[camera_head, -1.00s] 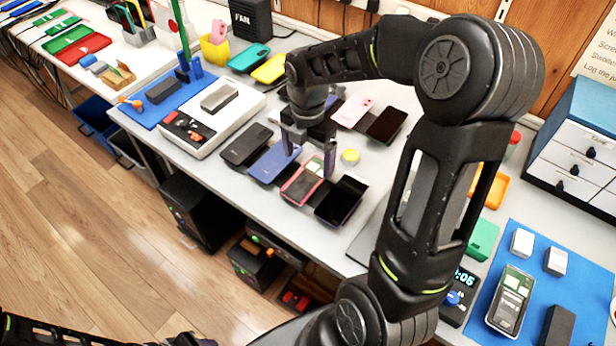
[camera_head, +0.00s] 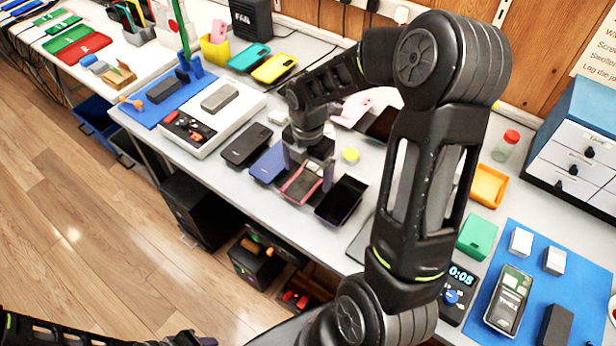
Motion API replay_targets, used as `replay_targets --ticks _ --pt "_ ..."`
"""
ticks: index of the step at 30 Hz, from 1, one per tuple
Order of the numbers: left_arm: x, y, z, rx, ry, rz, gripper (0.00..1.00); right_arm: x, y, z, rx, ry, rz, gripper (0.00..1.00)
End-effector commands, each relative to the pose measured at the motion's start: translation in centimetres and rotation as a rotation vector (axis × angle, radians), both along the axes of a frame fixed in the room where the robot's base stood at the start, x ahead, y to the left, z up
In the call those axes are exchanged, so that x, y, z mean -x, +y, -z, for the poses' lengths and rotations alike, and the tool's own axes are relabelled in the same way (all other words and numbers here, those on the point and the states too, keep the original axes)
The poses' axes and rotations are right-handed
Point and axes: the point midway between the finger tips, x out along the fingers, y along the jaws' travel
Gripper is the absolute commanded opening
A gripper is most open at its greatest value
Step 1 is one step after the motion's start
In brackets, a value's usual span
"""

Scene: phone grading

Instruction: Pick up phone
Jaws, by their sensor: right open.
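A pink phone (camera_head: 384,97) and a dark phone (camera_head: 382,124) lie behind, partly hidden by my arm.
A white tray (camera_head: 240,117) and blue mat (camera_head: 150,113) lie left of the phones. A small yellow round item (camera_head: 350,155) sits close behind the gripper. Right of my arm are a timer (camera_head: 458,285), an open phone (camera_head: 508,300) on another blue mat (camera_head: 480,310), and drawers (camera_head: 575,150).

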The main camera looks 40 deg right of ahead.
Motion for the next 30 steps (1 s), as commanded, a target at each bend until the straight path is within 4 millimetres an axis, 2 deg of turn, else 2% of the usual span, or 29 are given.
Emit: replay_targets --ticks 12,30 --pt "0.0 0.0 0.0 0.0 0.0 0.0 0.36 -0.01 0.0 -0.04 0.0 0.0 0.0 0.88" --pt "0.0 0.0 0.0 0.0 0.0 0.0 0.36 -0.01 0.0 -0.04 0.0 0.0 0.0 0.39"
